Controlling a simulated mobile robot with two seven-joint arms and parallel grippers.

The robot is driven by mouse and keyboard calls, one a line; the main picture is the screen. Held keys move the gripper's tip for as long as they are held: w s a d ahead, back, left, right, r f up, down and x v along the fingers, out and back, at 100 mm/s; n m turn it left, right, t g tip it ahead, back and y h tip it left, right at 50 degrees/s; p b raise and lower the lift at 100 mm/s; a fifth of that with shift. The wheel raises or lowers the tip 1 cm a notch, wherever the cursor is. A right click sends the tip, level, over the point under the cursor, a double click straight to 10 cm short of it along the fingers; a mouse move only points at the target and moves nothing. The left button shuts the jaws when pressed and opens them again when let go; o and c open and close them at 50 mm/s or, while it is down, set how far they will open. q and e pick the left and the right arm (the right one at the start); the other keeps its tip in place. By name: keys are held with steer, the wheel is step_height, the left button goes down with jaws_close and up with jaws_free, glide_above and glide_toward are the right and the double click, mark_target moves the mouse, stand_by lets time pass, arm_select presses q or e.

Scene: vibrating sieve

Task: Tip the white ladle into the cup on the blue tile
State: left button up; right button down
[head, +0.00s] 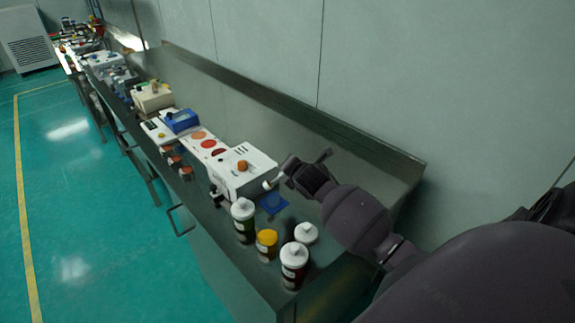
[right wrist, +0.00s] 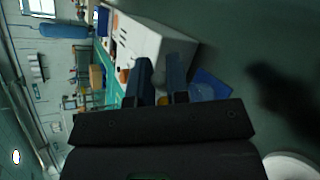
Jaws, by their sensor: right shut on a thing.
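The blue tile (head: 272,204) lies on the bench in front of the white machine; it also shows in the right wrist view (right wrist: 208,88), just right of the fingers. I cannot make out a cup on it. My right gripper (head: 284,176) is above and a little behind the tile, beside the machine. It is shut on the white ladle (head: 269,184), whose small pale end shows at the gripper's tip. The rest of the ladle is hidden or too small to tell. In the right wrist view the fingers (right wrist: 156,82) are dark. My left gripper is out of view.
The white machine (head: 243,171) with an orange knob stands close left of my right gripper. Near the bench's front end stand a green-labelled bottle (head: 243,220), a yellow-topped jar (head: 266,244), a red-labelled bottle (head: 294,266) and a white lid (head: 306,232). A raised back edge (head: 330,128) runs behind.

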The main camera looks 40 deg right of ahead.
steer(key=shift+s+d+f+m+t+y, duration=0.1)
steer(key=shift+d+f+m+t+y, duration=0.2)
steer(key=shift+f, duration=0.2)
steer(key=shift+s+d+f+m+t+y, duration=0.1)
steer(key=shift+f+m+y, duration=0.05)
steer(key=shift+f+m, duration=0.35)
steer(key=shift+s+d+f+m+t+y, duration=0.1)
steer(key=shift+d+f+m+t+y, duration=0.15)
steer(key=shift+f, duration=0.25)
steer(key=shift+s+d+f+m+y+b, duration=0.1)
steer(key=shift+d+f+m+y+b, duration=0.15)
steer(key=shift+f+m+b, duration=0.35)
steer(key=shift+f+m+t+y+b, duration=0.35)
steer(key=shift+t+b, duration=0.1)
steer(key=shift+b, duration=0.15)
